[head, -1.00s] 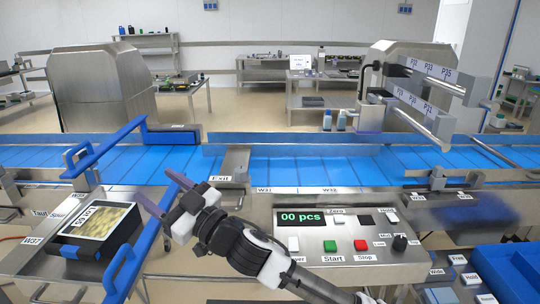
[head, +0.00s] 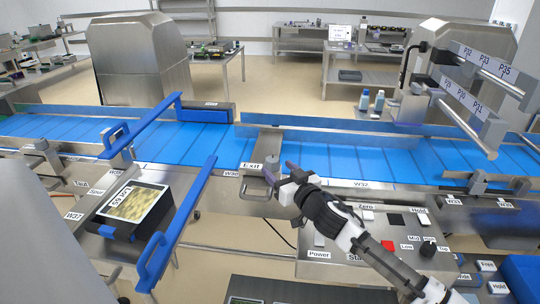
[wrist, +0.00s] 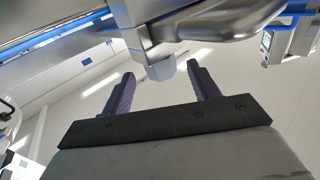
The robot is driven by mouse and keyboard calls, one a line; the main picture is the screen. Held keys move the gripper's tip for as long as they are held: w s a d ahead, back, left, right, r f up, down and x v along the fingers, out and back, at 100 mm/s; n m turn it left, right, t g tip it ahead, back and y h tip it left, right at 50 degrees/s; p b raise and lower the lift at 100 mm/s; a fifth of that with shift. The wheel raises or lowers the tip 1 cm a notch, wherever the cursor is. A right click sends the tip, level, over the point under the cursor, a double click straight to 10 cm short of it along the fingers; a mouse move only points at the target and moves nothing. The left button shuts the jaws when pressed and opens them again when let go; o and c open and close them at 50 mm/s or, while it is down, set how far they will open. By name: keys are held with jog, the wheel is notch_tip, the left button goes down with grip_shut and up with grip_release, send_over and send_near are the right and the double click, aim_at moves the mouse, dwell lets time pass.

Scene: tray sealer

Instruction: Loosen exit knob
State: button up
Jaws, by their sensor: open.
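The exit knob (head: 271,163) is a small grey knob on the metal bracket at the conveyor's near edge, just right of the "Exit" label (head: 252,166) in the head view. My gripper (head: 280,170) is at the knob, its fingers pointing toward it. In the wrist view, a grey faceted knob end (wrist: 161,69) shows between and just beyond my two open purple fingers (wrist: 160,85). The fingers look apart from it, with a gap on each side. In the head view, one finger partly overlaps the knob area, so contact there is hard to judge.
A metal handle (head: 262,187) sits just below the knob. Blue guide arms (head: 180,225) stand to the left, beside a black tray box (head: 130,209). The control panel (head: 345,243) lies under my arm. The blue conveyor belt (head: 340,160) runs behind.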

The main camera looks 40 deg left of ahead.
aim_at(269, 160)
jog(key=p+x, duration=0.1)
jog(key=x, duration=0.5)
jog(key=c, duration=1)
